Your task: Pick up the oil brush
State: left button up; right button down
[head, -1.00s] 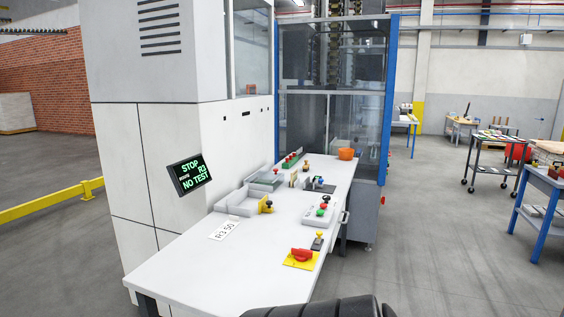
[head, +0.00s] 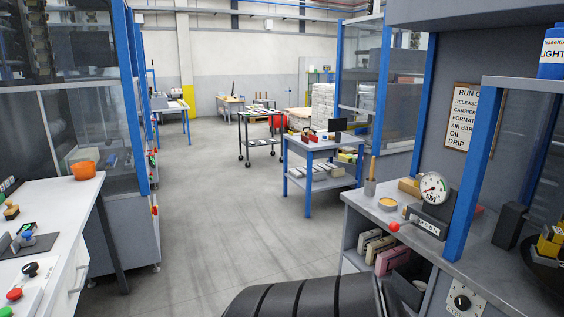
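On the grey bench at the right stands a small grey cup (head: 370,187) with an upright wooden handle (head: 373,166) rising out of it. This looks like the oil brush, but its bristle end is hidden in the cup. A shallow round dish with a yellowish filling (head: 387,204) sits just in front of it. Neither of my grippers is in view.
The grey bench (head: 408,232) also bears a round gauge (head: 434,188) and a red-knobbed lever (head: 394,227). A blue post (head: 472,185) rises at its edge. A white control table (head: 60,225) stands left. The floor between (head: 210,220) is clear.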

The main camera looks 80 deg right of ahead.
aim_at(372, 172)
jog(key=l+z, duration=0.2)
jog(key=z, duration=0.25)
jog(key=l+z, duration=0.2)
jog(key=z, duration=0.2)
jog(key=i+l+z, duration=0.1)
jog(key=z, duration=0.35)
jog(key=i+l+z, duration=0.1)
jog(key=z, duration=0.7)
jog(key=i+l+z, duration=0.1)
jog(key=z, duration=0.75)
jog(key=i+z, duration=0.15)
jog(key=z, duration=1.95)
jog(key=u, duration=1.7)
jog(key=i+j+z, duration=0.15)
jog(key=i+j, duration=0.05)
jog(key=i, duration=0.05)
